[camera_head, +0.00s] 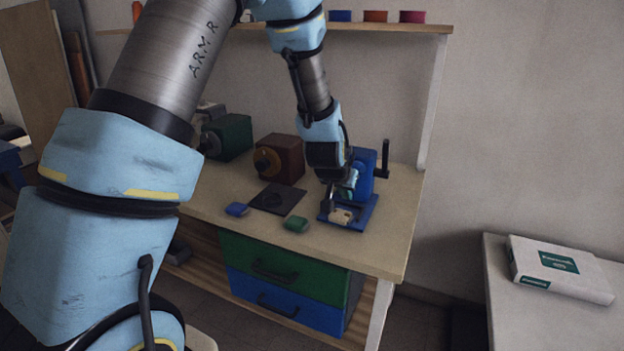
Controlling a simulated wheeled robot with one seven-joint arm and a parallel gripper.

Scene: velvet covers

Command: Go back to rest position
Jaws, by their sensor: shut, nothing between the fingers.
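My arm reaches from the left foreground over the workbench (375,245). My gripper (340,205) is at the arm's end, pointing down, low over the blue base plate (358,222) of a blue machine (367,165) with a dark upright handle. The fingers are small in the picture and partly hidden against the machine. A small pale piece (341,216) lies on the plate right at the fingertips; I cannot tell if they touch it. My gripper is shut, with nothing held.
A dark red box (280,158) and a green box (228,137) stand at the back of the bench. A black plate (277,198), a blue piece (236,209) and a green piece (296,224) lie in front. A shelf (380,27) runs above. A white box (560,268) sits on a right table.

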